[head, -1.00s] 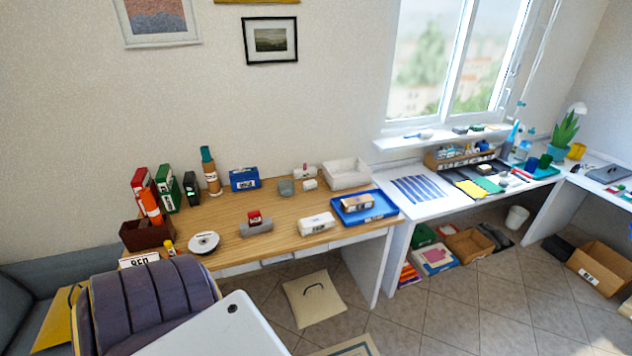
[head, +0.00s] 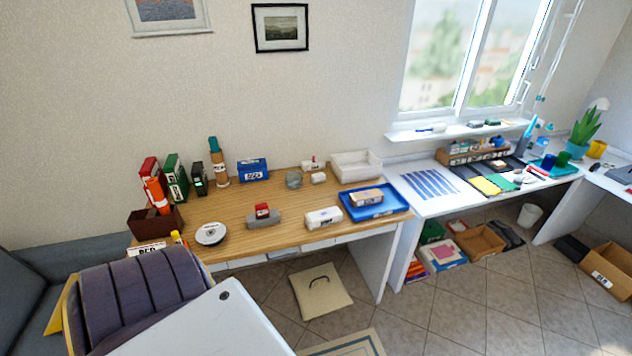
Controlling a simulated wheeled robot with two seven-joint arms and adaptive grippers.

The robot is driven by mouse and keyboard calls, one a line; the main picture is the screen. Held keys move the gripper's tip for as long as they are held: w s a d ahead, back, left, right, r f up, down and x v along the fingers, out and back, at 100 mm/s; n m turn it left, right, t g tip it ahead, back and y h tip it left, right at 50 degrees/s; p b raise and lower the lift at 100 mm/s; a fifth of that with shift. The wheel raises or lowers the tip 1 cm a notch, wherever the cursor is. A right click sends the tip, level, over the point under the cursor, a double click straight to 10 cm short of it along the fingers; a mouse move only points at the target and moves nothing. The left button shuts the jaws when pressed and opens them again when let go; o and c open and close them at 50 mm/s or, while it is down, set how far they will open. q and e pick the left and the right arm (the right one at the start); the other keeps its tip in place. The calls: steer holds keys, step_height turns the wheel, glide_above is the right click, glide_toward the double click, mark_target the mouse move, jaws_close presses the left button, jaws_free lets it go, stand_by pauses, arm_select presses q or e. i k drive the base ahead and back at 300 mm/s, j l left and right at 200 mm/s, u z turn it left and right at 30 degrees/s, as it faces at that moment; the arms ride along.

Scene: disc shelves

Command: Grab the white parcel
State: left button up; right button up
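A white parcel (head: 323,218) with dark print on its side lies near the front edge of the wooden desk (head: 240,203), left of the blue tray. A smaller white block (head: 318,178) lies farther back on the desk. Neither of my grippers is in the head view, and nothing touches the parcel.
The blue tray (head: 396,207) holds a brown box (head: 366,197). A white bin (head: 345,168) stands behind it. A grey stapler-like block with a red piece (head: 262,211) and a white disc (head: 210,234) lie to the left. A purple chair (head: 135,295) stands in front at the left.

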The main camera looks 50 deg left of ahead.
mark_target(316, 219)
steer(key=i+j+u, duration=0.15)
steer(key=u, duration=0.25)
steer(key=i+j+u, duration=0.1)
steer(key=i+u, duration=0.15)
steer(key=u, duration=0.15)
steer(key=i+u, duration=0.25)
steer(key=u, duration=0.15)
steer(key=i+u, duration=0.2)
steer(key=u, duration=0.2)
steer(key=k+j+z, duration=0.2)
steer(key=j+z, duration=0.25)
steer(key=j, duration=0.15)
steer(key=k+j+z, duration=0.2)
steer(key=i+j, duration=0.1)
